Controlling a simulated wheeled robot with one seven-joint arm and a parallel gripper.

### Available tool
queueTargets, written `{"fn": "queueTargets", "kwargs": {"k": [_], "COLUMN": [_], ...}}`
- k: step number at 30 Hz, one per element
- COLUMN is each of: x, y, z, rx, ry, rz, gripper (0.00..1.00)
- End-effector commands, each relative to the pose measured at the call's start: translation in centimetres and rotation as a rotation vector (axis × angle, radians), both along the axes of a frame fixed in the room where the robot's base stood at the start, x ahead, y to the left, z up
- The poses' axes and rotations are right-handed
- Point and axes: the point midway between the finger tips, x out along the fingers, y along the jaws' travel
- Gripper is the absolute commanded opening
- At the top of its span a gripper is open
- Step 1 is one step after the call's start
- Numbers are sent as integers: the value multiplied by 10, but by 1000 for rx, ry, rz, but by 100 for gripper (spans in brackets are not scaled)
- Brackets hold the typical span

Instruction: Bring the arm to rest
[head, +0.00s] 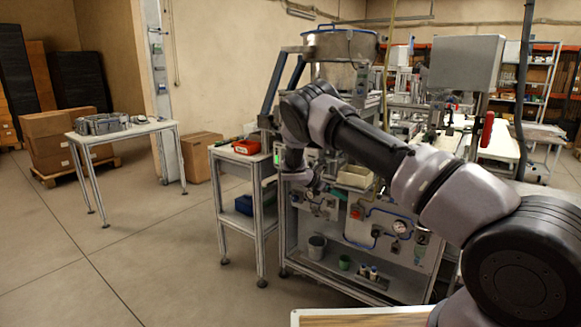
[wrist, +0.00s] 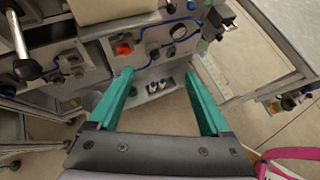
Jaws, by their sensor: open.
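My gripper (wrist: 165,98) shows in the wrist view with its two teal fingers spread wide apart. Nothing is between the fingers; beyond them is the machine's lower front with its shelf. In the head view my arm reaches from the lower right toward the machine at the centre. The wrist is bent down in front of the machine, and the gripper's fingers cannot be made out there. No tape reel can be made out in either view.
The machine (head: 385,262) carries gauges, blue hoses and a shelf with small containers. A small side table (head: 224,152) holds a red box (head: 246,147). Another table (head: 160,127) with grey metal parts stands at left. The floor (head: 150,250) at lower left is clear.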

Motion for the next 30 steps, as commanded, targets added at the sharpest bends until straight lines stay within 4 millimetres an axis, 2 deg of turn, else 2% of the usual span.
{"fn": "queueTargets", "kwargs": {"k": [1,3,8,14,21,26,30], "x": [-3,-13,-41,-89,-162,-218,-271], "y": [-11,-23,-47,-69,-86,-91,-92], "z": [28,58,124,203,286,334,367], "rx": [70,167,377,626,899,1070,1209], "ry": [-44,-101,-228,-379,-539,-634,-708], "rz": [-75,-179,-415,-701,-1027,-1235,-1408], "gripper": [82,82,82,82,82,82,82]}}
